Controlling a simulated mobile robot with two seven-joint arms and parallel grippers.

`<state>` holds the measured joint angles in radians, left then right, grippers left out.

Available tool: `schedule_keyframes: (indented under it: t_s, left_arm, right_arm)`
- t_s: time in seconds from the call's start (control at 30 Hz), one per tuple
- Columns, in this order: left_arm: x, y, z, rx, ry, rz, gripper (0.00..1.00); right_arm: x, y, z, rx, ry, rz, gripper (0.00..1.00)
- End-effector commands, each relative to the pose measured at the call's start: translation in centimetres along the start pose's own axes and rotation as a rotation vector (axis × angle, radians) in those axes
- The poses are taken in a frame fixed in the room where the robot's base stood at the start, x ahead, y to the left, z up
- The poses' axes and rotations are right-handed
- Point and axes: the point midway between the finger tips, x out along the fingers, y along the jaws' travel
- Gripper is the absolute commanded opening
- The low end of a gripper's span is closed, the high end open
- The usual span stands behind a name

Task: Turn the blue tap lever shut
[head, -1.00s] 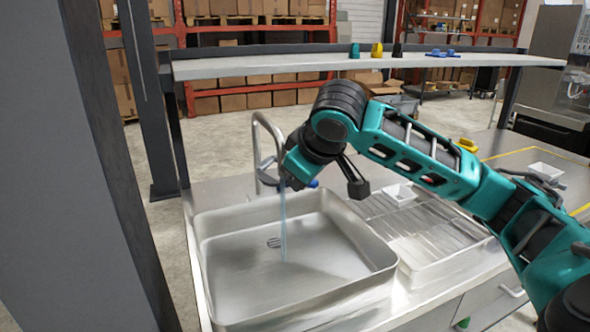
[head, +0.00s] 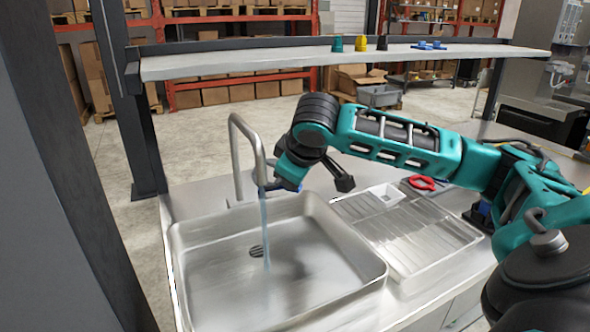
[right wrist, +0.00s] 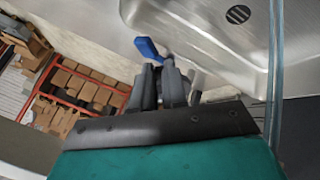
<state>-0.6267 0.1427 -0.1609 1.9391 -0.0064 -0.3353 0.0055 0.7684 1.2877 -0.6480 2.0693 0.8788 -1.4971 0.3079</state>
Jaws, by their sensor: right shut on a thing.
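The metal tap (head: 238,150) stands at the back of the sink, and a stream of water (head: 266,235) runs from its spout into the basin. My right gripper reaches the tap from the right and largely hides the lever's base in the head view. In the right wrist view the right gripper (right wrist: 161,74) is shut on the blue lever (right wrist: 148,48), whose blue end sticks out beyond the fingertips. A little of the blue lever also shows in the head view (head: 286,185). My left gripper is out of view.
The sink basin (head: 310,280) is empty but for the running water. A shelf (head: 300,67) crosses above and behind the tap.

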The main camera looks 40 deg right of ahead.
Motion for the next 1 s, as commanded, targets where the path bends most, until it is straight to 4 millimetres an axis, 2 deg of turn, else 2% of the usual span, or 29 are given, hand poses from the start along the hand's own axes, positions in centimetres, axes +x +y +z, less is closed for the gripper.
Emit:
schedule_keyframes:
  t_s: [0.1, 0.3, 0.77, 1.0]
  left_arm:
    - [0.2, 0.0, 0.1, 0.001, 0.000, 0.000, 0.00]
    - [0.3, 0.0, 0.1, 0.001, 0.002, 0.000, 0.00]
    - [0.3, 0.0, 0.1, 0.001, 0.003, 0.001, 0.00]
    - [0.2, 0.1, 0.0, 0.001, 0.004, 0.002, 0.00]
  right_arm:
    - [2.0, -0.1, 0.0, 0.001, 0.000, -0.001, 0.00]
    - [3.7, 0.0, 0.0, 0.000, 0.000, 0.000, 0.00]
    - [3.9, 0.1, 0.1, -0.002, 0.001, 0.000, 0.00]
    - [3.8, 1.0, 1.1, -0.015, 0.006, -0.005, 0.00]
